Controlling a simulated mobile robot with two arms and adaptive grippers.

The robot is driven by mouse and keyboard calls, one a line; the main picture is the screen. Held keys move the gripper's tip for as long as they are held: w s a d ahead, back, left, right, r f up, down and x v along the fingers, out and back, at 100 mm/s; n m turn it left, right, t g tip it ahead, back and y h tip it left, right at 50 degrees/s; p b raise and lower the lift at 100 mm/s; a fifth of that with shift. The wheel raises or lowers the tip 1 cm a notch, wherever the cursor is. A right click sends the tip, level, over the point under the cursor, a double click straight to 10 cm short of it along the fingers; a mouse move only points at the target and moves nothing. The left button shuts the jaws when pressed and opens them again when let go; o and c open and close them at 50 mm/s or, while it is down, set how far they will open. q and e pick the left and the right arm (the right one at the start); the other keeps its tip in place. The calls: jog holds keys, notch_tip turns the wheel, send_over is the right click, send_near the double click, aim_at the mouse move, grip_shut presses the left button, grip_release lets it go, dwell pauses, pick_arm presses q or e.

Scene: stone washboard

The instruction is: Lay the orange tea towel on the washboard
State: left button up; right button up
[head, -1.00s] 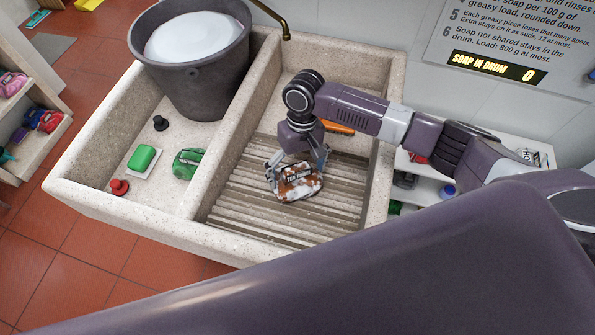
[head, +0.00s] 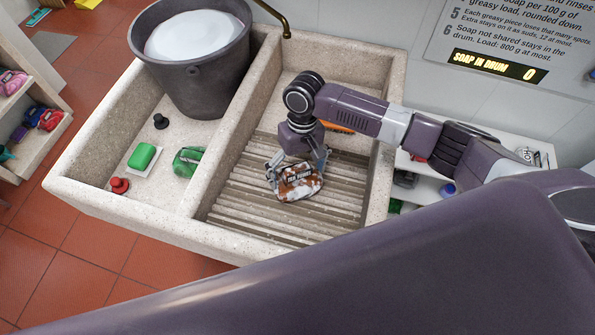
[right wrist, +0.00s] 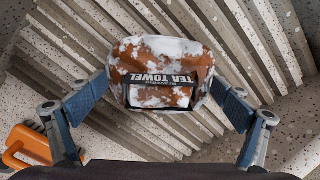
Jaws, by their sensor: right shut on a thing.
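The orange tea towel (head: 298,182) is a folded bundle with white suds patches and a dark label reading "TEA TOWEL". It is on or just above the ribbed stone washboard (head: 255,205); any gap beneath is hard to judge. My right gripper (head: 297,172) comes down from above and is shut on the towel, one finger at each side. In the right wrist view the towel (right wrist: 163,72) sits between the two fingers (right wrist: 165,100), with the washboard ribs (right wrist: 60,60) behind it. My left gripper is not in view.
A grey bucket of white suds (head: 200,85) stands in the left basin. Near it are a green soap bar (head: 143,157), a green bundle (head: 188,162), a red plug (head: 119,186) and a black plug (head: 160,122). An orange brush (right wrist: 28,146) lies behind the ribs. Stone walls surround the washboard.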

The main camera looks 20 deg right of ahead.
jog(key=shift+f, duration=0.4)
jog(key=o, duration=0.8)
jog(key=shift+a, duration=0.1)
jog(key=v, duration=1.2)
jog(key=shift+s, duration=0.1)
